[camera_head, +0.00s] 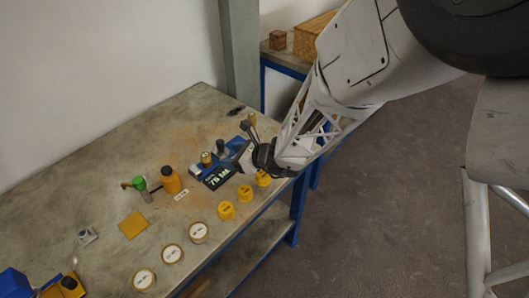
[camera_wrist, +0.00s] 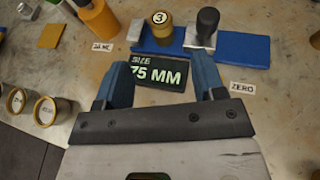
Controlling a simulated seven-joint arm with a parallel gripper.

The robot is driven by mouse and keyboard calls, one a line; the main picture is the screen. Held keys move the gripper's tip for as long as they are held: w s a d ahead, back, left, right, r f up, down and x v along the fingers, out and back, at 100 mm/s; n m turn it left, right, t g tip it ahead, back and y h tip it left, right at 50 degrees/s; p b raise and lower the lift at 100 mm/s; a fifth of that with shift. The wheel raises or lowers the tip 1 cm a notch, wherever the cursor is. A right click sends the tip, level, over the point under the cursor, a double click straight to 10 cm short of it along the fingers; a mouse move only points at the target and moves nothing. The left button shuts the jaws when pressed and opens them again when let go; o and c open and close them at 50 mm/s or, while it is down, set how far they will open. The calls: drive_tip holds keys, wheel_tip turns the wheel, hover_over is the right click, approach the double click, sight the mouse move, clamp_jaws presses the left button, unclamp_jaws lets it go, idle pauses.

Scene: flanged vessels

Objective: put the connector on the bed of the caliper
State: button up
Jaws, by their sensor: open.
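The caliper has a blue bed (camera_wrist: 243,49), a grey end block (camera_wrist: 135,31) at its left and a grey slider with a black knob (camera_wrist: 207,22). Its dark display (camera_wrist: 157,74) reads "SIZE 75 MM". A brass-coloured connector (camera_wrist: 161,34) marked 3 stands upright on the bed, between the end block and the slider. It also shows in the head view (camera_head: 206,158). My gripper (camera_wrist: 158,68) is open and empty. Its blue fingers are on the near side of the bed, with the display between them in the wrist view. In the head view my gripper (camera_head: 243,140) partly hides the caliper's right end.
Yellow pieces (camera_head: 227,210) and white-topped cans (camera_head: 198,232) line the table's front edge. An orange bottle (camera_head: 171,180) and a green-topped item (camera_head: 139,184) stand left of the caliper. A yellow pad (camera_head: 134,225) lies farther left. A "ZERO" label (camera_wrist: 242,88) lies right of the display.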

drive_tip(key=shift+r, duration=0.1)
drive_tip(key=s+d+r+n+g+h, duration=0.2)
drive_tip(key=s+d+r+n+g, duration=0.35)
drive_tip(key=s+r+n, duration=0.7)
drive_tip(key=s+d+r+n+t+h, duration=0.1)
drive_tip(key=s+d+r+n+h, duration=0.4)
drive_tip(key=d, duration=0.4)
drive_tip(key=s+d+r+n+t+h, duration=0.1)
drive_tip(key=s+d+r+n+h, duration=0.4)
drive_tip(key=d, duration=0.4)
drive_tip(key=shift+s+r+n, duration=0.3)
drive_tip(key=shift+s+n, duration=0.15)
drive_tip(key=shift+s, duration=0.75)
